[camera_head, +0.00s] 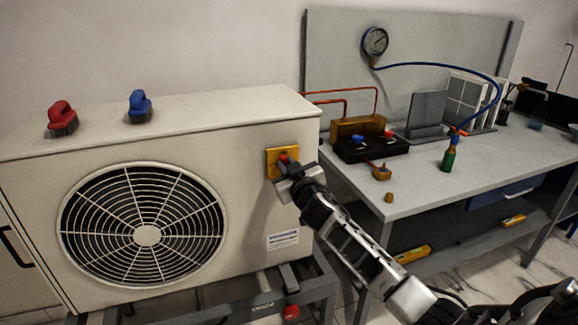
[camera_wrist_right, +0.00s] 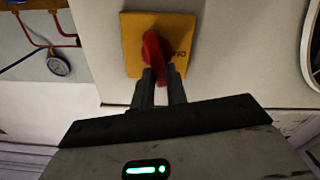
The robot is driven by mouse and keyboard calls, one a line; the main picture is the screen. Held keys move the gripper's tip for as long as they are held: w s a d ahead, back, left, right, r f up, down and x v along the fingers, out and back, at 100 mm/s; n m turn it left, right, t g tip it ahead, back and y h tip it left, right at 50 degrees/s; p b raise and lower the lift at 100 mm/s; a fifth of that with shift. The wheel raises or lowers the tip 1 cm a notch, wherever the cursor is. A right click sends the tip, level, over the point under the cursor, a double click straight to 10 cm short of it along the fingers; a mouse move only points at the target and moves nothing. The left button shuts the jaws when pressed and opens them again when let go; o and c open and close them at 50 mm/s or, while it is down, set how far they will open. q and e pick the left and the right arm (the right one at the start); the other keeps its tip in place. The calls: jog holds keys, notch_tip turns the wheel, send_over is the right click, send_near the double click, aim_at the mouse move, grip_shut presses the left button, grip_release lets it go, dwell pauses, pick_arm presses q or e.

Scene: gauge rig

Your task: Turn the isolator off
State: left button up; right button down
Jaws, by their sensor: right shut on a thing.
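The isolator is a yellow plate (camera_head: 273,163) with a red knob (camera_head: 284,157), on the right part of the beige outdoor unit's front. In the right wrist view the yellow plate (camera_wrist_right: 183,40) fills the upper middle, and the red knob (camera_wrist_right: 153,55) stands out from it. My right gripper (camera_head: 288,170) is at the isolator. In the wrist view my right gripper (camera_wrist_right: 159,80) has its two fingers shut on the red knob, at its near end. The lettering on the plate is only partly legible. My left gripper is not in view.
The beige fan unit (camera_head: 240,107) carries a red-handled object (camera_head: 61,115) and a blue-handled object (camera_head: 139,103) on top. A grey workbench (camera_head: 430,190) stands to the right, with a gauge (camera_head: 375,41), a black box (camera_head: 370,148) and a green bottle (camera_head: 448,158).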

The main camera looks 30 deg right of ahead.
jog(key=shift+w+a+f+n, duration=0.1)
jog(key=shift+a+f+n, duration=0.15)
jog(key=shift+n, duration=2.2)
jog(key=shift+a+f+n, duration=0.2)
jog(key=shift+f+n, duration=0.1)
jog(key=shift+n, duration=2.2)
jog(key=shift+w+a+f+n, duration=0.1)
jog(key=shift+a+f+n, duration=0.15)
jog(key=shift+n, duration=2.2)
jog(key=shift+f, duration=0.1)
jog(key=c, duration=1.4)
grip_release()
jog(key=shift+s, duration=0.2)
jog(key=v, duration=1.5)
jog(key=shift+s, duration=0.4)
